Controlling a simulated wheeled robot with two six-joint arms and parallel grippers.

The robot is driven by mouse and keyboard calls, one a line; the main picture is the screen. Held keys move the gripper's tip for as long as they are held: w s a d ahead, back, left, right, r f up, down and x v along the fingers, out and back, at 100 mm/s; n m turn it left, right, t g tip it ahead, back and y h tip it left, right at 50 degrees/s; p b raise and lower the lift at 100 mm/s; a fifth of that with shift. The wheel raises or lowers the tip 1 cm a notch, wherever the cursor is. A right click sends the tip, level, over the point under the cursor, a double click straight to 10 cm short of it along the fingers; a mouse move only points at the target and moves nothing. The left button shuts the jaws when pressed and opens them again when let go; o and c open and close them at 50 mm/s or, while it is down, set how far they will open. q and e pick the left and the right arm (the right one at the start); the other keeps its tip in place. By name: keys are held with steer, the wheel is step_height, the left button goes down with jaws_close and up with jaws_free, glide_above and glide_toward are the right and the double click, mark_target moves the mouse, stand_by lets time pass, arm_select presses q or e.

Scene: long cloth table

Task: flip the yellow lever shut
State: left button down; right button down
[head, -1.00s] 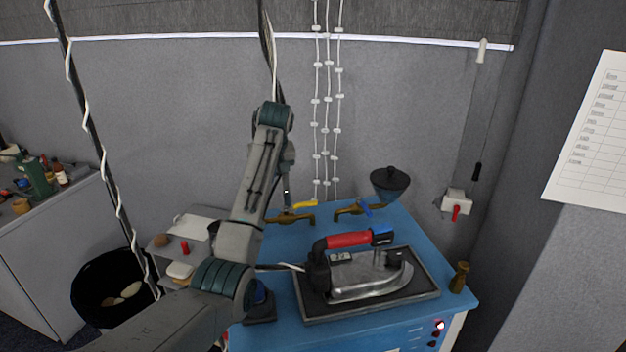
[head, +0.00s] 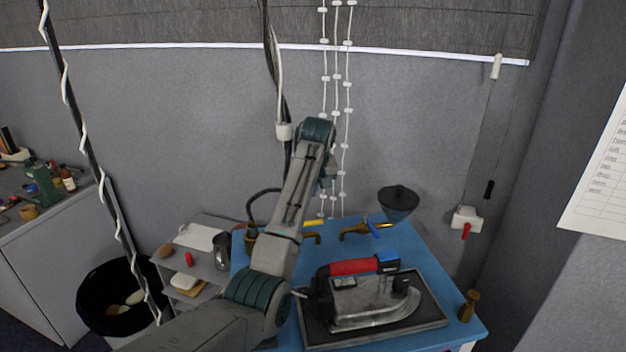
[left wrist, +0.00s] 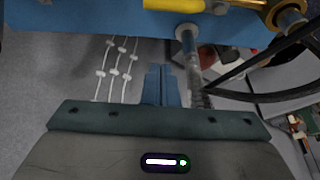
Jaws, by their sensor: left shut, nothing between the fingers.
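The yellow lever (head: 313,222) sits on a brass tap (head: 312,238) at the back of the blue bench, partly hidden behind my left arm. It also shows at the top edge of the left wrist view (left wrist: 178,4), cut off by the frame. A brass fitting (left wrist: 288,17) is beside it there. My left gripper (head: 323,203) points down just above the lever's right end, small and partly hidden by my wrist. In the left wrist view its blue-grey fingers (left wrist: 161,82) are together and empty, apart from the lever in the picture. My right gripper is not in view.
An iron with a red handle (head: 352,267) rests on a dark tray (head: 430,318) in front. White beaded cords (head: 348,90) hang behind the gripper.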

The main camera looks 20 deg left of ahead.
arm_select(q)
step_height(320, 180, down, 6)
steer(key=s+d+p, duration=0.1)
steer(key=s+p, duration=0.1)
steer(key=p, duration=0.3)
steer(key=shift+r, duration=0.15)
steer(key=shift+w, duration=0.1)
